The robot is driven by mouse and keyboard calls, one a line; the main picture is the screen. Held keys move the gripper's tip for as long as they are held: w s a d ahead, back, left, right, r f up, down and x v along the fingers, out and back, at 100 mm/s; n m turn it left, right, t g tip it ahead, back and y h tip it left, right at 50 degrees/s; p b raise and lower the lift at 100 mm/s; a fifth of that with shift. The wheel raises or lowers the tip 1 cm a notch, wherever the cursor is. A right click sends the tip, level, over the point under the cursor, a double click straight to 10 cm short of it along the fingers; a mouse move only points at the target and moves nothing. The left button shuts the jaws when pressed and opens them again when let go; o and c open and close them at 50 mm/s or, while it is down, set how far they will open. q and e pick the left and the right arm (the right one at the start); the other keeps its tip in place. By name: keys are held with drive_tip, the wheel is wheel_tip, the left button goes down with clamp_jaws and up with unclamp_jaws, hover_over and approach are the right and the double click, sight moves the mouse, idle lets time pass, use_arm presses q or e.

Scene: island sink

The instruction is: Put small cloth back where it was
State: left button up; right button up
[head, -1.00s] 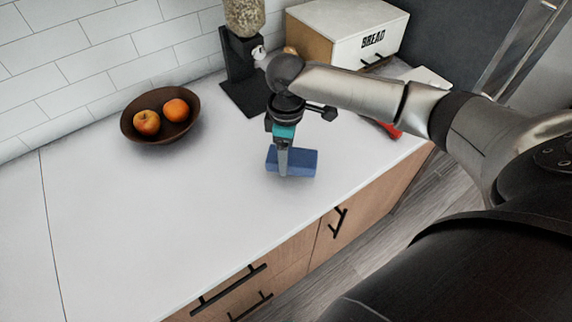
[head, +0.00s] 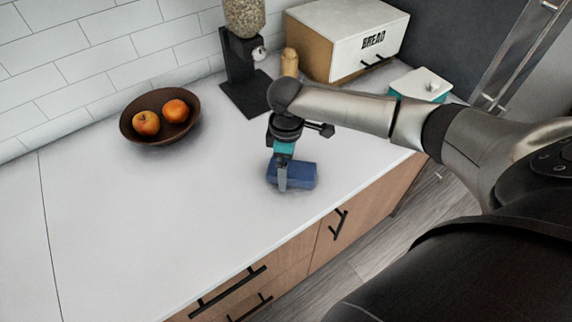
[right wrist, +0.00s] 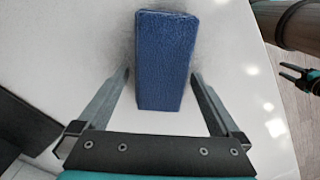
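The small cloth (head: 303,175) is a blue, block-shaped piece lying flat on the white counter near its front edge. In the right wrist view the cloth (right wrist: 165,50) lies lengthwise, its near end between the finger lines. My right gripper (head: 281,186) is low over the counter at the cloth's left part. In the right wrist view my right gripper (right wrist: 160,76) is open, one finger on each side of the cloth with gaps showing. A small dark gripper-like part at that view's right edge may be my left gripper (right wrist: 299,77); its finger state is unclear.
A brown bowl (head: 127,124) with two fruits stands at the left. A black grinder (head: 240,75), a wooden shaker (head: 289,62), a bread box (head: 345,35) and a teal container with white lid (head: 421,84) stand behind. The counter's left and front are clear.

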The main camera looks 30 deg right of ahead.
wheel_tip(320, 180, up, 12)
drive_tip(key=p, duration=0.1)
drive_tip(key=shift+r+p, duration=0.15)
drive_tip(key=shift+p, duration=0.2)
idle(0.5)
